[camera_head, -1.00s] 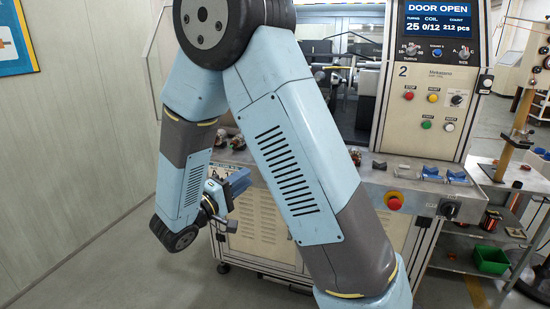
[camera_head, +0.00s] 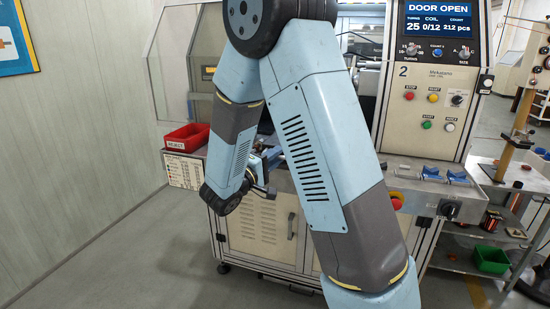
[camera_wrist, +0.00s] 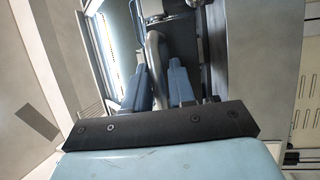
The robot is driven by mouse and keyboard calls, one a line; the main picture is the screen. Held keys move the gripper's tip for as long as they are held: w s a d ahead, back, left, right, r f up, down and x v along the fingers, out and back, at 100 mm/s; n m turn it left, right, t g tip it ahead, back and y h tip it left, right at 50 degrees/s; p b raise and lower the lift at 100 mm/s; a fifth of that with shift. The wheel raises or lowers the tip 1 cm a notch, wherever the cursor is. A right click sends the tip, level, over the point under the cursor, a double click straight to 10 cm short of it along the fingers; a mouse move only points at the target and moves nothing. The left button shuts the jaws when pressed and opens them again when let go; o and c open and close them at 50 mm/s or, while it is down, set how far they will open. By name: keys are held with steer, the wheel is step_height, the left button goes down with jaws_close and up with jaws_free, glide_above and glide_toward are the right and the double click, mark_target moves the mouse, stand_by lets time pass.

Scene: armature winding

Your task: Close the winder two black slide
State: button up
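Winder two (camera_head: 425,85) is the pale machine marked "2", and its screen reads "DOOR OPEN". My arm covers much of its opening, and I cannot pick out the black slide for certain. My gripper (camera_head: 268,167) is in front of the machine's worktop, partly hidden by my arm. In the wrist view, the two blue fingers of my gripper (camera_wrist: 160,88) stand apart. A bent metal tube (camera_wrist: 156,55) shows between them; I cannot tell whether they touch it.
A red reject bin (camera_head: 187,137) stands at the worktop's left end. A red stop button (camera_head: 396,200) and blue-topped fixtures (camera_head: 432,173) are on the worktop's right. A shelf with a green bin (camera_head: 491,259) stands at the right. The floor at left is clear.

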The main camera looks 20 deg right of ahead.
steer(key=shift+w+d, duration=0.1)
jaws_close()
stand_by(0.5)
